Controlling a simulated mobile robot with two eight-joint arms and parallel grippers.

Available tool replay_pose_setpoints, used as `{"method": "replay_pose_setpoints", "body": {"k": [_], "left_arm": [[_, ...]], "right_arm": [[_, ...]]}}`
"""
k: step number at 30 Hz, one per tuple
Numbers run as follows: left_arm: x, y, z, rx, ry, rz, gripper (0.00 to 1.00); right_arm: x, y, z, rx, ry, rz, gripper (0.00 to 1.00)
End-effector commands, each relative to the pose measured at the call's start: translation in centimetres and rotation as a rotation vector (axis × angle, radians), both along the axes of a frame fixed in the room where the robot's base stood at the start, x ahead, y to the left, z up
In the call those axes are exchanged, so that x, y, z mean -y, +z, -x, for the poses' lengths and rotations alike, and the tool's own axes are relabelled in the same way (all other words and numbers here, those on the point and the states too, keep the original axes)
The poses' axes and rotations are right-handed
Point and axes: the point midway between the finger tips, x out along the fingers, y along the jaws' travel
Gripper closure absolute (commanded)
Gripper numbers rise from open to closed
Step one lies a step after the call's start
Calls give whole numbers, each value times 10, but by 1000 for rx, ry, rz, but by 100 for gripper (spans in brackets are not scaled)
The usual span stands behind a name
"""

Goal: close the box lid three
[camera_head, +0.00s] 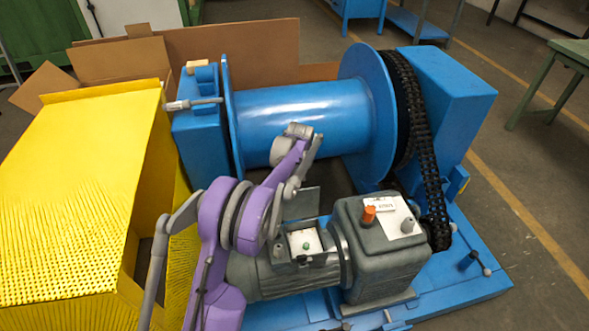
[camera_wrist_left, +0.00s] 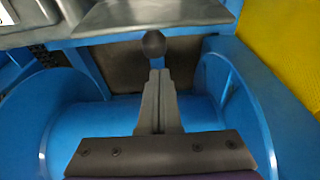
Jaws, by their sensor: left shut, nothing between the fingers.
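A small grey box (camera_head: 305,243) with a white inside and a green button sits on top of the grey motor. Its grey lid (camera_head: 301,203) stands raised on the drum side of the box, so the box is open. My left gripper (camera_head: 291,188) is at the lid, on the side towards the drum, partly hidden by my purple arm. In the left wrist view the gripper (camera_wrist_left: 159,75) is shut and empty. Its fingertips point at a dark round knob (camera_wrist_left: 154,43) just under a grey plate (camera_wrist_left: 165,14). Whether they touch is unclear. My right gripper is not seen.
A blue drum (camera_head: 305,112) lies behind the motor, with a black chain (camera_head: 421,135) at its right. A grey gearbox (camera_head: 380,240) with an orange cap stands right of the box. A yellow guard (camera_head: 75,190) fills the left. Cardboard (camera_head: 230,45) stands behind.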

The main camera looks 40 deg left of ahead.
Motion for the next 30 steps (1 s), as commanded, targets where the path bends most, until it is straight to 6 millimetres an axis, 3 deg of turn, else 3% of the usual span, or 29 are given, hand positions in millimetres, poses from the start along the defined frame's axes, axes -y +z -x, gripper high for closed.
{"method": "replay_pose_setpoints", "body": {"k": [6,23,30], "left_arm": [[12,2,9,0,-2,0,100],[17,4,13,20,-2,-26,100],[34,9,27,100,-5,-126,100]], "right_arm": [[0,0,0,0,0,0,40],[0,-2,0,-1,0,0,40],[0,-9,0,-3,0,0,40]]}}
